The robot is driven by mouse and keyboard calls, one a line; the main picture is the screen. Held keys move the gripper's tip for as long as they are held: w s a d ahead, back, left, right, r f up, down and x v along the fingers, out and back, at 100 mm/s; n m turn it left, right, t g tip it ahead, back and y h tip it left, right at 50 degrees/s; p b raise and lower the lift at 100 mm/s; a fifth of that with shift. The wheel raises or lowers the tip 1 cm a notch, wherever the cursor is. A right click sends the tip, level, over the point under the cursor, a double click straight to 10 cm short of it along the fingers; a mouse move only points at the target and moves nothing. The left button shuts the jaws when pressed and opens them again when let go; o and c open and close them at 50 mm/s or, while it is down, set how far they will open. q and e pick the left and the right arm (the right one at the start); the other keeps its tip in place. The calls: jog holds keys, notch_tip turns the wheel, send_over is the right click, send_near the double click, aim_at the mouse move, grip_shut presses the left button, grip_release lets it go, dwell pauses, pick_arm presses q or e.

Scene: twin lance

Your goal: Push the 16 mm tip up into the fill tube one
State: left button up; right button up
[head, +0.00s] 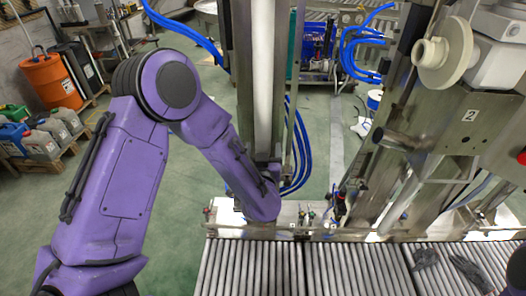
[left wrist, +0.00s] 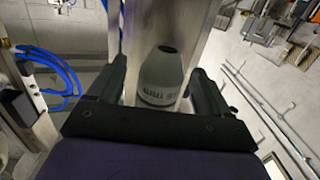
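The 16 mm tip (left wrist: 160,78) is a grey cone in the left wrist view, with a dark hole at its narrow end and dark lettering that looks upside down. It lies between the two black fingers of my left gripper (left wrist: 160,75). Pale background shows beside the tip, so the fingers look apart from it. The gripper's crossbar hides its lower end. In the head view my purple left arm reaches the tall column, and its gripper is hidden there. I cannot make out fill tube one for certain.
A tall metal column (head: 264,85) stands before my left arm. A machine marked 2 (head: 470,115) stands at right. Blue hoses (head: 297,150) hang behind the column.

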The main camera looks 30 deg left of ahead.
pick_arm(q)
jog(key=shift+s+f, duration=0.1)
jog(key=b+v, duration=0.3)
jog(key=v, duration=0.7)
jog(key=s+a+f+n+g+h+b, duration=0.1)
jog(key=s+f+g+h+b, duration=0.2)
jog(key=f, duration=0.8)
jog(key=s+f+n+g+h, duration=0.1)
jog(key=s+f+g+h, duration=0.2)
jog(key=f, duration=0.9)
jog(key=s+a+f+g+b, duration=0.1)
jog(key=s+a+f+g, duration=0.2)
jog(key=s+f, duration=0.4)
jog(key=s+a+f+g+y+b, duration=0.1)
jog(key=s+a+f+g, duration=0.2)
jog(key=s+f, duration=0.4)
jog(key=s, duration=0.5)
jog(key=shift+s+m+y, duration=0.25)
jog(key=shift+m+y, duration=0.05)
